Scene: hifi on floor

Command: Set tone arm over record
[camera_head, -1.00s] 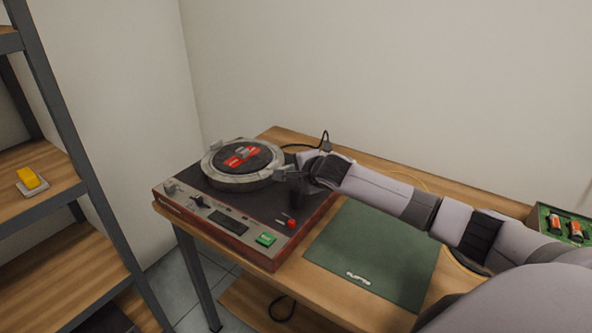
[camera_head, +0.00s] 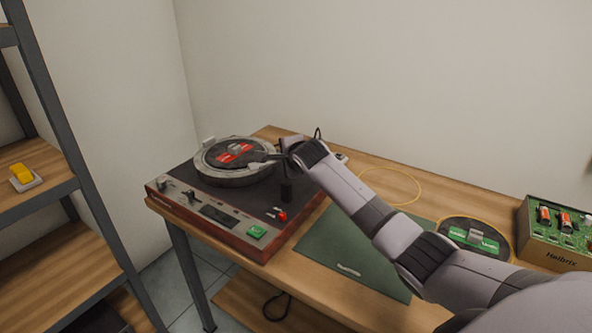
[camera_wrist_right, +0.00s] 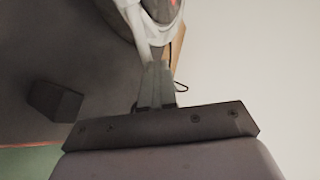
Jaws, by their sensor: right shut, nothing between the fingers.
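The record player (camera_head: 213,207) stands at the left end of the wooden table. A black record with a red label (camera_head: 234,152) lies on its round platter (camera_head: 236,181). My right gripper (camera_head: 270,157) is at the right edge of the platter, fingers pointing left. In the wrist view its fingers (camera_wrist_right: 157,75) are shut with nothing between them. A pale bar (camera_wrist_right: 134,30) beside the fingertips may be the tone arm; it runs close to the platter's edge. In the head view the tone arm is largely hidden by my gripper. My left gripper is out of view.
A green mat (camera_head: 345,250) lies right of the player. A second record with a green label (camera_head: 473,238) and a green box with batteries (camera_head: 555,235) are farther right. A shelf (camera_head: 40,190) stands left.

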